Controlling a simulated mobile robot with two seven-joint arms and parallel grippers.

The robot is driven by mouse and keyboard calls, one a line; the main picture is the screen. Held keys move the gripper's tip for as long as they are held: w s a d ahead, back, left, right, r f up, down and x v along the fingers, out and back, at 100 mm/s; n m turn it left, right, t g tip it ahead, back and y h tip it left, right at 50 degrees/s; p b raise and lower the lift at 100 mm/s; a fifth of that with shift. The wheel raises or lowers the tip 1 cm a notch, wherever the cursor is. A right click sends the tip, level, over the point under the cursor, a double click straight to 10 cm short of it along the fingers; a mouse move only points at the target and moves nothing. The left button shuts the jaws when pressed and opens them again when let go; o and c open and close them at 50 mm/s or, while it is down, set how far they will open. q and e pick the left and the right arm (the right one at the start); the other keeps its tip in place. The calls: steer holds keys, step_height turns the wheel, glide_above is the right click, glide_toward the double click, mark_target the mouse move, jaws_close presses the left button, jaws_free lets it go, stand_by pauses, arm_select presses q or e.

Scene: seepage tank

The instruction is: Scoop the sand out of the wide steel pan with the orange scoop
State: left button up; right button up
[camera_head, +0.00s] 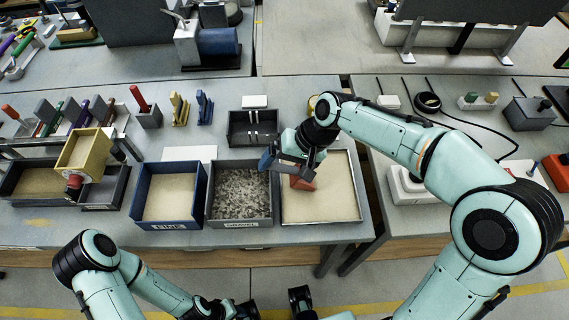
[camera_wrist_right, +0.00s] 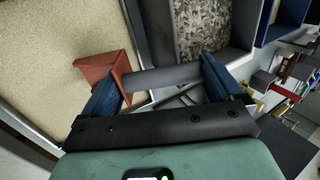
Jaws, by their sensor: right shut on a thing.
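The wide steel pan (camera_head: 359,190) stands on the bench right of centre and holds a layer of pale sand (camera_head: 325,195). The orange scoop (camera_head: 303,182) is over the pan's left part, and it also shows in the wrist view (camera_wrist_right: 103,70). My right gripper (camera_head: 284,163) is shut on the scoop, with its grey handle (camera_wrist_right: 160,79) between the blue-padded fingers. I cannot tell whether the scoop touches the sand, and its inside is hidden. My left arm is low in the head view; its gripper (camera_head: 240,309) is at the bottom edge, its jaws unclear.
A blue-walled bin marked FINE (camera_head: 166,225) and a grey gravel bin (camera_head: 238,223) stand left of the pan. A small dark tray (camera_head: 233,137) is behind the gravel bin. A tan box (camera_head: 83,150) stands farther left. Cables and devices lie on the right-hand bench.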

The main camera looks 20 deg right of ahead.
steer(key=shift+f, duration=0.4)
stand_by(0.5)
steer(key=shift+s+d+p, duration=0.2)
steer(key=shift+s+d, duration=0.05)
steer(key=shift+d, duration=0.75)
steer(key=shift+s+d+p, duration=0.15)
steer(key=shift+s+d, duration=0.05)
steer(key=shift+d, duration=0.75)
stand_by(5.2)
